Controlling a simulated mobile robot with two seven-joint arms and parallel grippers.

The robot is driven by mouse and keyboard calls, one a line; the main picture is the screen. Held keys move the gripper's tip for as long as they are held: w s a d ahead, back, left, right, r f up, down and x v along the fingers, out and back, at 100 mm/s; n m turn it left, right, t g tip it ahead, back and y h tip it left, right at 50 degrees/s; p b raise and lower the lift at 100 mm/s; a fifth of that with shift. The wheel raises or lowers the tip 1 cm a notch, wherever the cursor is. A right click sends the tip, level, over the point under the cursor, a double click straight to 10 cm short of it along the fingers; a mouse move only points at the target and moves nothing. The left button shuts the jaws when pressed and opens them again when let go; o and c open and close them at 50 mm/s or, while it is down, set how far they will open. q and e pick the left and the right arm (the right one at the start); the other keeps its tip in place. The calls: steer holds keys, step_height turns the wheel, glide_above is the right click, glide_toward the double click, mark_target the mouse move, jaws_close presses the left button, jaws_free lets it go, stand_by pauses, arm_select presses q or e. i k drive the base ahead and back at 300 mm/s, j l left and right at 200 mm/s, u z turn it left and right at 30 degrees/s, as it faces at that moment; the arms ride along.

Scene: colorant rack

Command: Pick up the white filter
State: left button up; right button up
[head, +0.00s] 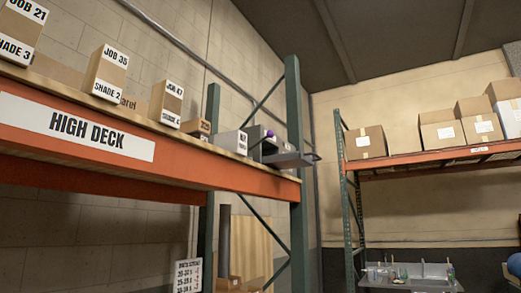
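I cannot make out anything that is clearly a white filter in the head view. A small white-faced box (229,143) with a dark label stands near the right end of the high deck shelf; its print is too small to read. Next to it is a grey bin or tray unit (266,140) with a small purple thing (270,134) on it. Neither of my grippers shows in this view.
The orange-beamed high deck (200,166) carries several labelled cartons, such as the one marked JOB 35 (109,72). A second rack (430,158) at the right holds cardboard boxes. Below it is a grey sink or bench (425,284) with small bottles.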

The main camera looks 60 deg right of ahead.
mark_target(236, 141)
steer(key=z, duration=1.8)
steer(key=l+u, duration=0.1)
steer(key=u, duration=0.75)
steer(key=l+u, duration=0.8)
steer(key=k+l+u, duration=0.2)
steer(key=l, duration=0.25)
steer(key=l+u, duration=0.15)
steer(key=l, duration=0.25)
